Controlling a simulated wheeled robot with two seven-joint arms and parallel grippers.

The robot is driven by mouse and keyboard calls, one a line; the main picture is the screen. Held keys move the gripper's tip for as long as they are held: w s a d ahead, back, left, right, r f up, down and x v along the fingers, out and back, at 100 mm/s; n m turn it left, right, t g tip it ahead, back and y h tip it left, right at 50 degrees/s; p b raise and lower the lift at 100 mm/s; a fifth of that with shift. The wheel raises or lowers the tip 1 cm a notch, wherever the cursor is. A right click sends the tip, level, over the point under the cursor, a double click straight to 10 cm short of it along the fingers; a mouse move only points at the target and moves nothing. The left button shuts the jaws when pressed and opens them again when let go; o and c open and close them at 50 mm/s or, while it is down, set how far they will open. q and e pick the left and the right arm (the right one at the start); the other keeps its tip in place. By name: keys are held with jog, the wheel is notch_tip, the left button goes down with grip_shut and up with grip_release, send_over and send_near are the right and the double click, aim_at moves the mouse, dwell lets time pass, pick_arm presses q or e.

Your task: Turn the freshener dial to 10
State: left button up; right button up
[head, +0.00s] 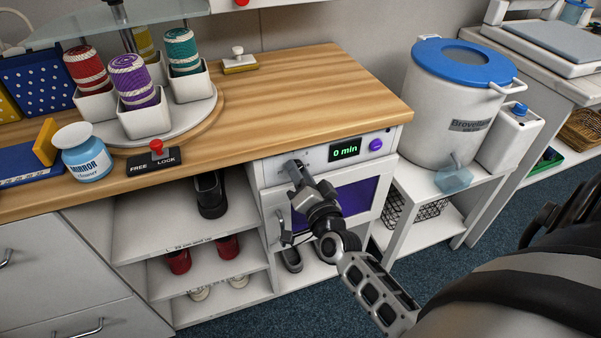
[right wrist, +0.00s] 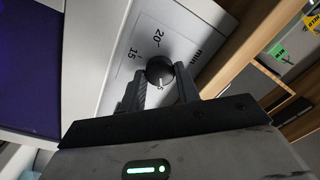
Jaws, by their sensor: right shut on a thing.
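The freshener (head: 324,165) is a white unit under the counter's right end, with a purple door window. Its green display (head: 345,149) reads "0 min". In the right wrist view, the dial (right wrist: 157,68) is a small dark round knob on a white panel, with 15, 20 and "min" printed around it. A white mark shows on the knob, near a partly covered number. My right gripper (head: 296,170) is at the panel's left part and hides the dial in the head view. In the wrist view its fingers (right wrist: 161,76) are shut on the dial, one on each side.
A purple knob (head: 376,145) sits right of the display. On the counter are a FREE/LOCK lever (head: 156,150), a round tray (head: 204,117) with yarn cups, and a blue-labelled jar (head: 83,155). A large white bucket (head: 448,100) stands to the right.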

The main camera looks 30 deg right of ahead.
pick_arm(q)
jog(key=shift+s+f+b, duration=0.15)
jog(key=shift+f+b, duration=0.2)
jog(key=shift+b, duration=0.35)
pick_arm(e)
jog(key=m+h, duration=0.1)
jog(key=m, duration=1.1)
jog(key=shift+f+m, duration=0.1)
jog(key=shift+m, duration=0.3)
jog(key=o, duration=1)
pick_arm(q)
jog(key=shift+d, duration=0.1)
pick_arm(e)
jog(key=shift+s+a, duration=0.1)
